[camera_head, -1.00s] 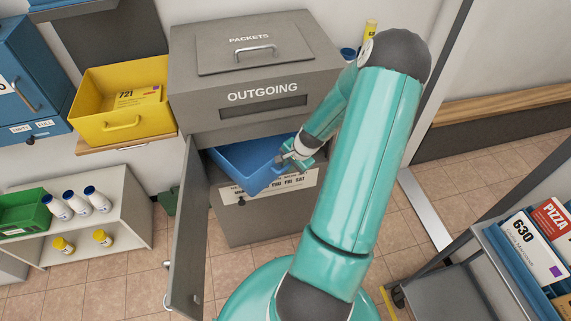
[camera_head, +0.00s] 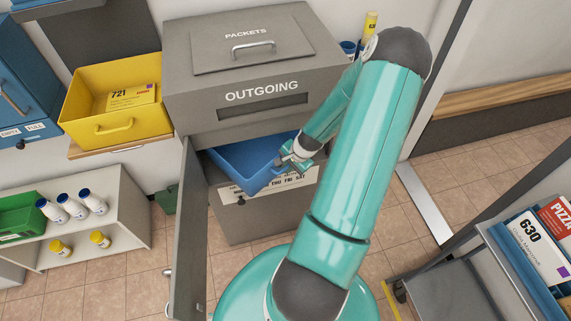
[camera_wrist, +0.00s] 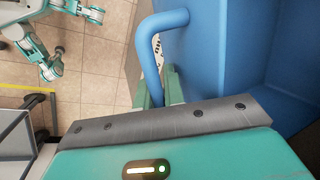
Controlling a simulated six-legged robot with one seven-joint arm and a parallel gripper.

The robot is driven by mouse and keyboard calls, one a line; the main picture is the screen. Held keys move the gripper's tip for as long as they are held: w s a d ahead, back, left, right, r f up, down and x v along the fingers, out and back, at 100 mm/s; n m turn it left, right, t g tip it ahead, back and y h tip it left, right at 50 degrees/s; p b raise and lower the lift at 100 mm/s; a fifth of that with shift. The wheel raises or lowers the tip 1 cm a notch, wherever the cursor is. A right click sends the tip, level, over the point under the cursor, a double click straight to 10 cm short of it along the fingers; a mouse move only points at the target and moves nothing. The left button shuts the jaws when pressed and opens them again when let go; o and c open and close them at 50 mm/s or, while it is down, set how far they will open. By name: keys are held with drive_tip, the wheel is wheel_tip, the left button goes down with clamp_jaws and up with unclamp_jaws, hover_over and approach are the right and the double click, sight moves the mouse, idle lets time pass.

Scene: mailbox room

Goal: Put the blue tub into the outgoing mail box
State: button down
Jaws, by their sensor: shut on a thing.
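The blue tub (camera_head: 252,158) is at the open front of the grey outgoing mail box (camera_head: 240,105), below its "OUTGOING" label. Its back part lies inside the opening and its near corner juts out over the front panel. My gripper (camera_head: 292,160) is at the tub's right front side. In the wrist view the tub (camera_wrist: 225,50) fills the right side, and its handle (camera_wrist: 148,45) runs down between the fingers of my gripper (camera_wrist: 160,88). The gripper is shut on this handle. The tub's far end is hidden inside the box.
The box's grey door (camera_head: 190,235) stands open on the left. A yellow tub (camera_head: 115,103) sits on a shelf left of the box. A white shelf with bottles (camera_head: 85,235) is below. A grey cart (camera_head: 470,280) stands at right.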

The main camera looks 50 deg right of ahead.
drive_tip(key=shift+d, duration=0.1)
drive_tip(key=c, duration=1.5)
unclamp_jaws()
drive_tip(key=shift+o, duration=0.2)
drive_tip(key=shift+s, duration=0.1)
